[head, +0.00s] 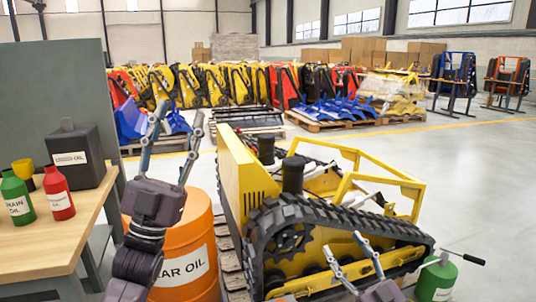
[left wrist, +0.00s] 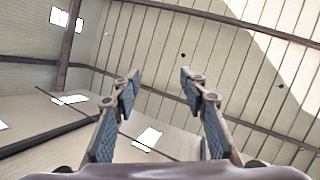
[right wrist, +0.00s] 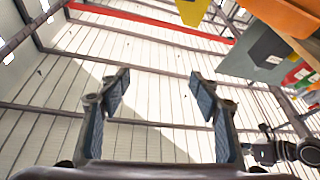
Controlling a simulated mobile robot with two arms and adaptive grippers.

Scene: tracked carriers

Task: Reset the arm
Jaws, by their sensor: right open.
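My left gripper (head: 178,114) points upward in front of the orange drum, to the right of the workbench. Its fingers are spread with nothing between them; the left wrist view (left wrist: 160,77) shows the empty gap against the ceiling. My right gripper (head: 343,245) is low at the bottom of the head view, in front of the yellow tracked carrier (head: 235,180). Its fingers are apart and empty, and the right wrist view (right wrist: 160,78) shows only wall or ceiling panels between them. Most of my right arm is out of the head view.
A wooden workbench (head: 60,240) at the left holds a red bottle (head: 58,195), a green bottle (head: 17,200) and a dark oil can (head: 80,155). The orange drum (head: 190,245) stands beside it. A green can (head: 437,280) is at the lower right. Open floor lies to the right.

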